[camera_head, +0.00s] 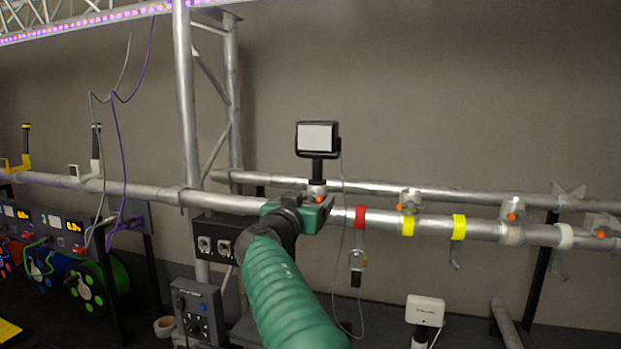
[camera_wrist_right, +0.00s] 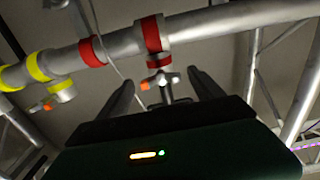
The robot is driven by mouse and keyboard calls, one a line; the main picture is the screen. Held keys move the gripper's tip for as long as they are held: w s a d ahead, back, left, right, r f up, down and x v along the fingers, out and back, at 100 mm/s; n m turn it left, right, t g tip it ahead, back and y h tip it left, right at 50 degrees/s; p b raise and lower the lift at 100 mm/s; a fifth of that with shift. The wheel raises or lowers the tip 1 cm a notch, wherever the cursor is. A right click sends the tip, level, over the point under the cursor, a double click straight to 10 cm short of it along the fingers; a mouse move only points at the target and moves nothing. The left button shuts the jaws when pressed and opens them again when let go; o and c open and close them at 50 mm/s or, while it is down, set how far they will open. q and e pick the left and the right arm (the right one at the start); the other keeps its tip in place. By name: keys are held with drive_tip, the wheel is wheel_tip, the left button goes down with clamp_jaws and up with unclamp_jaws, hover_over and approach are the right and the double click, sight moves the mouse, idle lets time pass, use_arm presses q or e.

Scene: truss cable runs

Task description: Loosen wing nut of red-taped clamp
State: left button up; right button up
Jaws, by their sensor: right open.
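The red-taped clamp (camera_wrist_right: 151,36) hangs on the silver pipe in the right wrist view, with a red band around its body. Its wing nut (camera_wrist_right: 160,80), with an orange mark on one side, sits below the pipe. My right gripper (camera_wrist_right: 162,79) is open. Its two dark fingers stand on either side of the wing nut, apart from it as far as I can see. In the head view my right gripper (camera_head: 316,208) is at the pipe, just under a small screen light, and hides most of the clamp. My left gripper is not in view.
A red tape band (camera_head: 360,217) and yellow bands (camera_head: 459,227) mark the pipe to the right. Other clamps (camera_head: 512,222) with orange marks hang there. The screen light (camera_head: 318,138) stands above my gripper. A thin cable runs down close to it. A truss upright (camera_head: 186,110) stands left.

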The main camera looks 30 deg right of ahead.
drive_tip(key=shift+p+x, duration=0.4)
drive_tip(key=shift+x, duration=0.6)
drive_tip(key=shift+w, duration=0.2)
drive_tip(key=shift+s, duration=0.1)
drive_tip(key=c, duration=1.4)
